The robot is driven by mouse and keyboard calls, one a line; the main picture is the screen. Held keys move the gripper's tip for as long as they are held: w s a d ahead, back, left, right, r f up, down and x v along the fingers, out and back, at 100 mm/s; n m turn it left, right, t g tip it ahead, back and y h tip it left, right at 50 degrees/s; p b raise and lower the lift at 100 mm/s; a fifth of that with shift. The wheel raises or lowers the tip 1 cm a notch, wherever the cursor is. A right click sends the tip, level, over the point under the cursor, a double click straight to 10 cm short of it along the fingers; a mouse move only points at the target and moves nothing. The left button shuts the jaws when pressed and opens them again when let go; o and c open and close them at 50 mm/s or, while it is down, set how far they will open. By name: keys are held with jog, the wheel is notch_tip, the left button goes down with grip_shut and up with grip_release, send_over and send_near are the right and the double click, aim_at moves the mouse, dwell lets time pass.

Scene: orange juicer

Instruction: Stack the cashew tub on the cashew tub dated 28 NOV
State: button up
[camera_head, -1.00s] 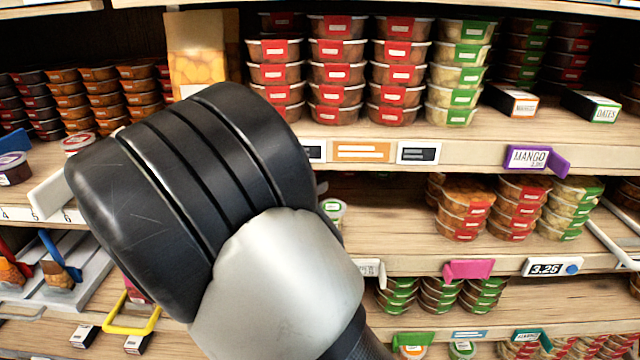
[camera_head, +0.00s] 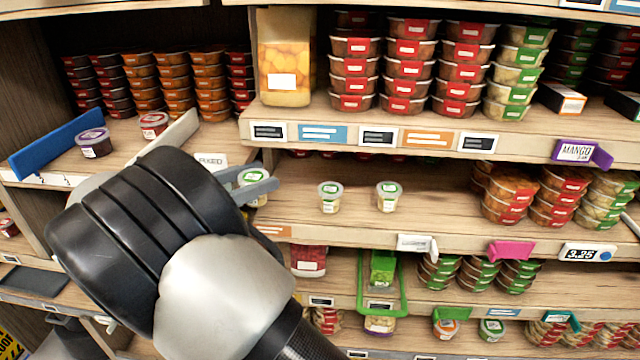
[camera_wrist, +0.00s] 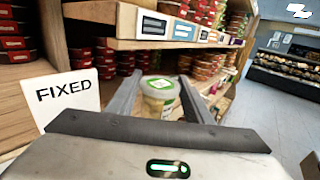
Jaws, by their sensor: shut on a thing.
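My gripper (camera_head: 268,177) is shut on a small clear tub (camera_head: 252,186) with a green and white lid label, left of centre in the head view. The wrist view shows this tub (camera_wrist: 159,98) upright between the two fingers (camera_wrist: 160,84). Two similar green-lidded tubs stand apart on the middle shelf, a left one (camera_head: 330,197) and a right one (camera_head: 389,197). The held tub is left of both, at about their height in the picture. I cannot read any date, so I cannot tell which is dated 28 NOV.
The middle shelf (camera_head: 440,205) has bare board around the two tubs, with stacked tubs (camera_head: 505,195) at its right. An upper shelf (camera_head: 300,116) overhangs it. A white FIXED sign (camera_wrist: 70,100) stands close at left in the wrist view. A blue divider (camera_head: 60,143) is further left.

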jog(key=p+x, duration=0.1)
jog(key=x, duration=1.6)
jog(key=shift+w+d+r, duration=0.1)
jog(key=shift+w+d, duration=0.05)
jog(key=shift+w, duration=0.05)
jog(key=shift+w+d+f+p, duration=0.15)
jog(key=shift+f+p, duration=0.15)
jog(key=shift+f, duration=1.5)
jog(key=shift+f, duration=0.15)
jog(key=o, duration=1)
jog(key=shift+o, duration=0.2)
jog(key=shift+a, duration=0.25)
jog(key=b+v, duration=0.1)
jog(key=v, duration=1)
jog(key=shift+s+a, duration=0.15)
jog(key=shift+s, duration=0.25)
